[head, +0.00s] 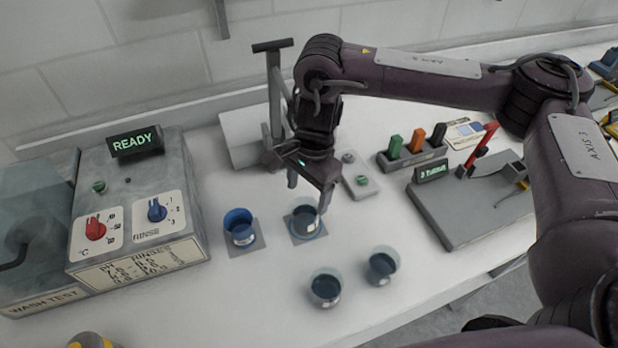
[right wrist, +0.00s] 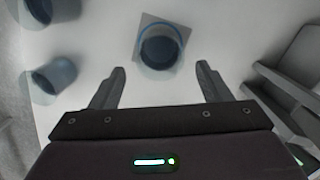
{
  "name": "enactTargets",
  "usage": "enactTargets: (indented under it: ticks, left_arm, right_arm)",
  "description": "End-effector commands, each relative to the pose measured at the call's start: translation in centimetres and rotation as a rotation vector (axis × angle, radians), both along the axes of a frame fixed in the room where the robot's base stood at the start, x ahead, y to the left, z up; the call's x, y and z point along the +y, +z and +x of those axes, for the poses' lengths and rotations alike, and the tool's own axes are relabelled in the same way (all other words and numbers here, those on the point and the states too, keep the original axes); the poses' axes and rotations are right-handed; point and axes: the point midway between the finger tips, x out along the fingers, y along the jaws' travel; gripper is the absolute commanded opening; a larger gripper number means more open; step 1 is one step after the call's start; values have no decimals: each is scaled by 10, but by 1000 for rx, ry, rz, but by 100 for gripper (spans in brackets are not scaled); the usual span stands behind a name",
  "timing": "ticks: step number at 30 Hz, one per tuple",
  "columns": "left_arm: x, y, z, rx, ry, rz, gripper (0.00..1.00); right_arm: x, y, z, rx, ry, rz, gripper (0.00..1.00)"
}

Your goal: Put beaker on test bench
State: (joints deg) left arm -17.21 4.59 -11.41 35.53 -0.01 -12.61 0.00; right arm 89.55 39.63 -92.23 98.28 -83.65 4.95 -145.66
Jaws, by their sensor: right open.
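Several beakers with dark blue contents stand on the white bench. One beaker (head: 239,227) stands on a grey square pad at the left. Another beaker (head: 306,219) stands on a second grey pad; it also shows in the right wrist view (right wrist: 161,48). Two more stand nearer the front, one beaker (head: 325,288) and one beaker (head: 382,266). My right gripper (head: 309,198) is open just above the second pad's beaker. In the right wrist view its fingers (right wrist: 161,82) are apart, with that beaker ahead of the gap and nothing between them. My left gripper is out of view.
A grey washer panel (head: 140,205) with a READY display and two knobs stands at the left. A stand (head: 273,95) rises behind my gripper. A grey plate (head: 470,212) with a red-handled device lies right.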

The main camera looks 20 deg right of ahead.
Motion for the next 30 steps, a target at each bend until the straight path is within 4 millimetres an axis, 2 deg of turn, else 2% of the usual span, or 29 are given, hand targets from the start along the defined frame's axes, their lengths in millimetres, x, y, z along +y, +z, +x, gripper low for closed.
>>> enactTargets:
  ticks: [3,9,30]
  left_arm:
    - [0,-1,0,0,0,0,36]
    - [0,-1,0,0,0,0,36]
    - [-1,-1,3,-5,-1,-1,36]
  right_arm:
    - [-2,17,2,-4,1,-1,71]
    - [-3,31,2,-1,1,-1,71]
    - [-3,32,1,1,0,0,71]
